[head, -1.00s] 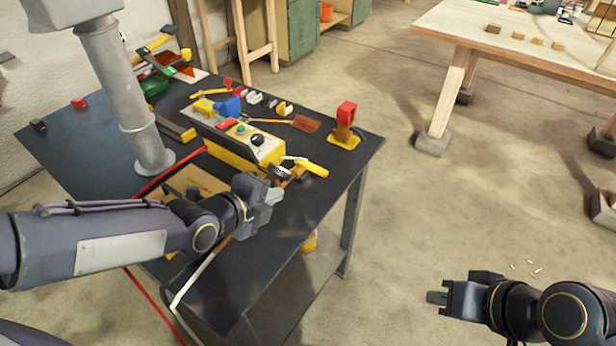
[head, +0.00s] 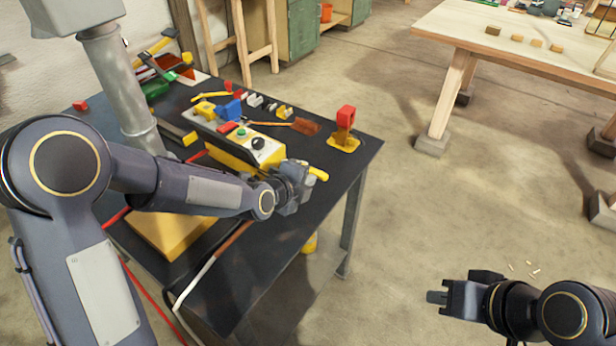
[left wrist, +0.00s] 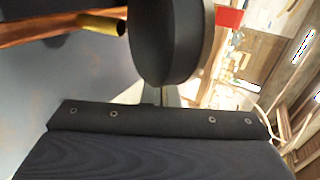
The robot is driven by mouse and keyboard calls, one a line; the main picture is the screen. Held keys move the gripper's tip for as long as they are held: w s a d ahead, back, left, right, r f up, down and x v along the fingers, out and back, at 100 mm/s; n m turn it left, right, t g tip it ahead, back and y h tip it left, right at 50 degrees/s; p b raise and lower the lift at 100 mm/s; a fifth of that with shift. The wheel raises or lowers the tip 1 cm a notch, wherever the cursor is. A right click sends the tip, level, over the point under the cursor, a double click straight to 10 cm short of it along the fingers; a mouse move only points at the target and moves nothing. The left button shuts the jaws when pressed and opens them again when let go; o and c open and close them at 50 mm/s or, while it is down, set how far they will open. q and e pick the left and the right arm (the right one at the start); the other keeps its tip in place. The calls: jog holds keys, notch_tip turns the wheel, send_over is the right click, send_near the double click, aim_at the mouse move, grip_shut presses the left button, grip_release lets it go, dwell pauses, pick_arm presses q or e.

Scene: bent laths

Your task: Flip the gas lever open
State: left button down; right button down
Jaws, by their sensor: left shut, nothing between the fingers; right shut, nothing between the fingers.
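A yellow lever handle (head: 319,174) shows at the right end of the yellow control box (head: 230,150), which has a green button and a black knob (head: 258,143). I take this handle to be the gas lever. My left gripper (head: 303,190) is shut and empty, right at the handle, and hides most of it. I cannot tell whether they touch. In the left wrist view a yellow cylindrical piece (left wrist: 100,24) lies near a copper-coloured bar (left wrist: 40,30), beside a large dark rounded shape. My right gripper (head: 443,297) is shut and empty, over the floor away from the table.
The dark table (head: 335,190) also bears a yellow stand with a red block (head: 346,116), a blue block (head: 230,109) and several small parts. A thick grey post (head: 128,90) rises at its left. A long lath (head: 215,262) crosses the front edge.

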pick_arm(q)
jog(key=shift+w+d, duration=0.1)
jog(key=shift+w, duration=0.1)
jog(key=shift+d, duration=0.1)
